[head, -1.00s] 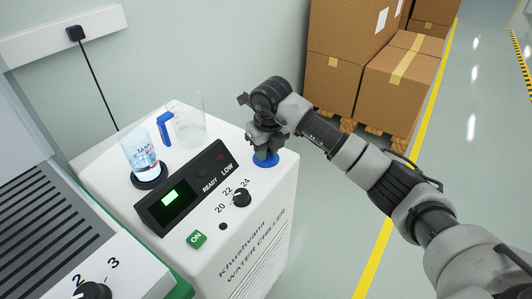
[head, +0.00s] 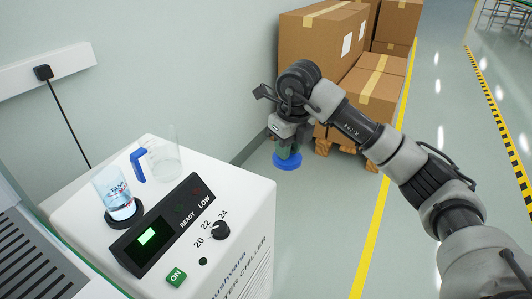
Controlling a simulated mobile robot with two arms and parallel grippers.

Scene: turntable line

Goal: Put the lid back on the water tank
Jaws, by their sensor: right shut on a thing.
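My right gripper (head: 288,146) is shut on a blue round lid (head: 287,161) and holds it in the air, to the right of the white water chiller (head: 250,205), apart from its top. The water tank (head: 116,195) is a clear cylinder with a "TANK" label and water in it. It stands in a black ring on the chiller top at the left, with its top uncovered. A clear jug (head: 165,158) with a blue handle stands behind it. My left gripper is not in view.
The chiller has a dark panel (head: 163,228) with a lit green display and "LOW" lettering, a black dial (head: 220,230) and a green ON button (head: 176,277). Cardboard boxes (head: 325,45) on a pallet stand behind my right arm. The chiller's right top is clear.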

